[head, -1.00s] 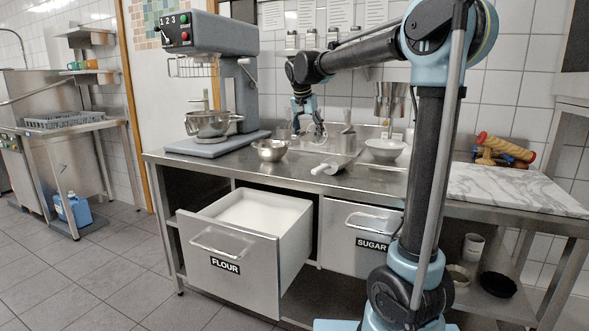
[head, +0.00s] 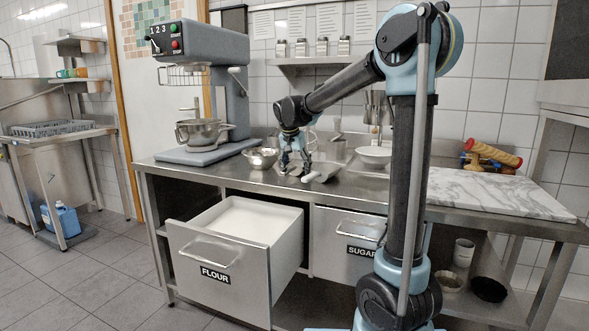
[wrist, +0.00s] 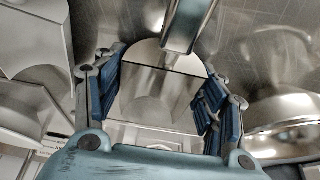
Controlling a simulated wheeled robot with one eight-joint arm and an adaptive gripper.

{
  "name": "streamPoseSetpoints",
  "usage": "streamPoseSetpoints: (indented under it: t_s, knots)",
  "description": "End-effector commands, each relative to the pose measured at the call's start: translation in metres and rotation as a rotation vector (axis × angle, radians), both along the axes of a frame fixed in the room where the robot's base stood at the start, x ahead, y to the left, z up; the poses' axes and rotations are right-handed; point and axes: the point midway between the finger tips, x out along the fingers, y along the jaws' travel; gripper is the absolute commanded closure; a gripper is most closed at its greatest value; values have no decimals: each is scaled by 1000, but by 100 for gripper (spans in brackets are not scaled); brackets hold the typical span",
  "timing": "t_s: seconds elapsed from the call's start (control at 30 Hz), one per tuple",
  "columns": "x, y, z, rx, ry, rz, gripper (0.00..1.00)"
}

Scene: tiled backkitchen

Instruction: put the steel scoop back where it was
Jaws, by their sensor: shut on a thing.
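The steel scoop (wrist: 155,100) is between the blue-padded fingers of my gripper (wrist: 161,82) in the wrist view. Its shiny body fills the gap, and its handle (wrist: 189,20) points to the top of the picture. My gripper (head: 294,164) is shut on the scoop, low over the steel counter between a steel bowl and a pale-handled scoop. In the head view the fingers mostly hide the held scoop. I cannot tell whether it touches the counter.
The steel bowl (head: 262,159) is just left of my gripper; the pale-handled scoop (head: 325,171) lies close on the right. The flour drawer (head: 217,260) stands open below. The mixer (head: 205,90) is at left.

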Motion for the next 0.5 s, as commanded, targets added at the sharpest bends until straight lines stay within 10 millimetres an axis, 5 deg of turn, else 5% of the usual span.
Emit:
streamPoseSetpoints:
  t_s: [0.23,0.27,0.33,0.5]
  knots:
    - [0,0,-1,0,0,0,62]
    - [0,0,-1,0,0,0,33]
    - [0,0,-1,0,0,0,17]
    - [0,0,-1,0,0,0,15]
